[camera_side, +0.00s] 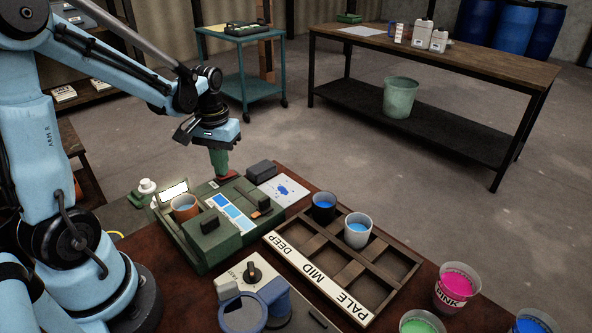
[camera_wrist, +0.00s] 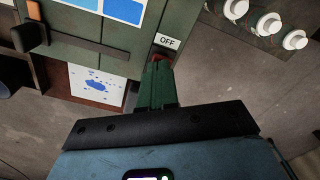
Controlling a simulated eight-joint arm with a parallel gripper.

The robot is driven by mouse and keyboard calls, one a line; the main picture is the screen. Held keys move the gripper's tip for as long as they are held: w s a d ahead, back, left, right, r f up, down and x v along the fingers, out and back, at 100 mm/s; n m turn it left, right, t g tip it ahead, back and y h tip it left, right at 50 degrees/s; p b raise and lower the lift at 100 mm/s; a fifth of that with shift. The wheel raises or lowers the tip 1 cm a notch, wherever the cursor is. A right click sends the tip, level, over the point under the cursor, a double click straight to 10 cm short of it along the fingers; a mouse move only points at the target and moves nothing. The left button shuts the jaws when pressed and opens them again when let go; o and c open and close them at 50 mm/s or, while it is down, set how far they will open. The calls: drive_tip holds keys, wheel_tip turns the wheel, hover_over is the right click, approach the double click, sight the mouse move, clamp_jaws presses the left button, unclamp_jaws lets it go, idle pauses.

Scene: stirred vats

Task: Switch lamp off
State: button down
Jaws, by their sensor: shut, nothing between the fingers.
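A green bench unit (camera_side: 205,243) stands on the red-brown table in the side view. A bright white lit panel (camera_side: 173,191), seemingly the lamp, glows at its left end. My gripper (camera_side: 224,174) is shut and empty, pointing down at the unit's back edge, over a small red part. In the wrist view my green fingers (camera_wrist: 158,75) are closed together, their tips just below a white OFF label (camera_wrist: 167,41). Red shows at the tips. I cannot tell whether they touch it; the switch is mostly hidden by the fingers.
A divided rack (camera_side: 390,268) holds two cups of blue liquid. A pink pot (camera_side: 456,287) stands at the right. White round knobs (camera_wrist: 268,23) show in the wrist view.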

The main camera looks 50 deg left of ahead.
drive_tip(key=shift+f, duration=0.25)
drive_tip(key=shift+r, duration=3.5)
drive_tip(key=s+d+r+m+t, duration=0.1)
drive_tip(key=d+m+t, duration=0.5)
drive_tip(key=d, duration=0.8)
drive_tip(key=shift+s+r+t, duration=0.3)
drive_tip(key=shift+s+t, duration=0.3)
